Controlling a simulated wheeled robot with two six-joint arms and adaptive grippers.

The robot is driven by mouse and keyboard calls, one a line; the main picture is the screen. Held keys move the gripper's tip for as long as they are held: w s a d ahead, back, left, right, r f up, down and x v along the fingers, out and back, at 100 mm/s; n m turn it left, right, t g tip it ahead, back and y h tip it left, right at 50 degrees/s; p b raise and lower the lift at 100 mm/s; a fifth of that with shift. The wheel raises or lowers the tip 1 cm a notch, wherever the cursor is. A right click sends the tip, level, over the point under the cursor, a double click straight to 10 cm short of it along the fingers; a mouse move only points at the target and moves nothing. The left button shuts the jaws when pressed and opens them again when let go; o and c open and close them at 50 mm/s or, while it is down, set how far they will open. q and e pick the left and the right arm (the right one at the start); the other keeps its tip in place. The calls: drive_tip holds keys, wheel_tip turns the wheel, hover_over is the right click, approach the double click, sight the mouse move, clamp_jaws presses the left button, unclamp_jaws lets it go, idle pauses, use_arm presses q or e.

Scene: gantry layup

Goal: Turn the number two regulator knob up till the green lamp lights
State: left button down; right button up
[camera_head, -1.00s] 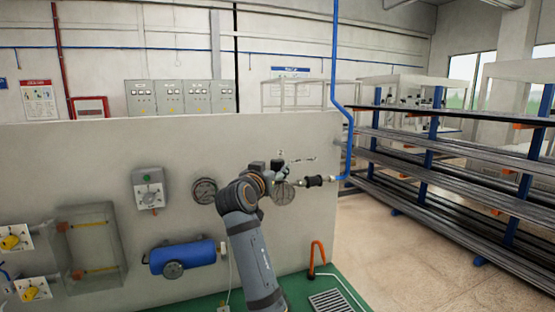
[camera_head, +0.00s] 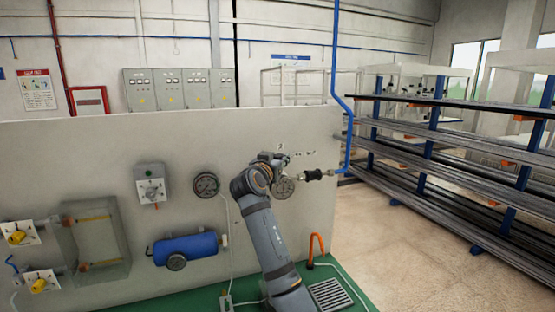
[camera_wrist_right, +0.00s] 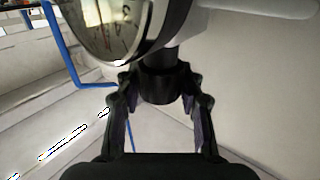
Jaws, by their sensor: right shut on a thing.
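My right gripper (camera_wrist_right: 158,104) has its two dark fingers around a black knob (camera_wrist_right: 158,86), seen in the right wrist view just below a round pressure gauge (camera_wrist_right: 112,22). In the head view this gauge (camera_head: 284,189) is on the right part of the pale panel. My right wrist hides the knob there, and the gripper is mostly hidden too. No "two" marking is readable. A grey box (camera_head: 151,184) with a dial is on the panel at left; I cannot make out a lit green lamp. My left gripper is not in view.
Another gauge (camera_head: 206,185) sits left of my arm, above a blue cylinder (camera_head: 190,248). A black fitting (camera_head: 312,175) and a blue pipe (camera_head: 349,135) are close on the right. Open floor lies further right.

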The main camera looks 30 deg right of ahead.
drive_tip(key=shift+f+g+b, duration=0.15)
drive_tip(key=shift+g+b, duration=0.15)
drive_tip(key=shift+b, duration=0.15)
drive_tip(key=shift+c, duration=0.5)
drive_tip(key=shift+m+g+h+b, duration=0.55)
drive_tip(key=shift+m+g+h, duration=0.05)
drive_tip(key=shift+m, duration=0.1)
drive_tip(key=o, duration=1.2)
drive_tip(key=v, duration=1.2)
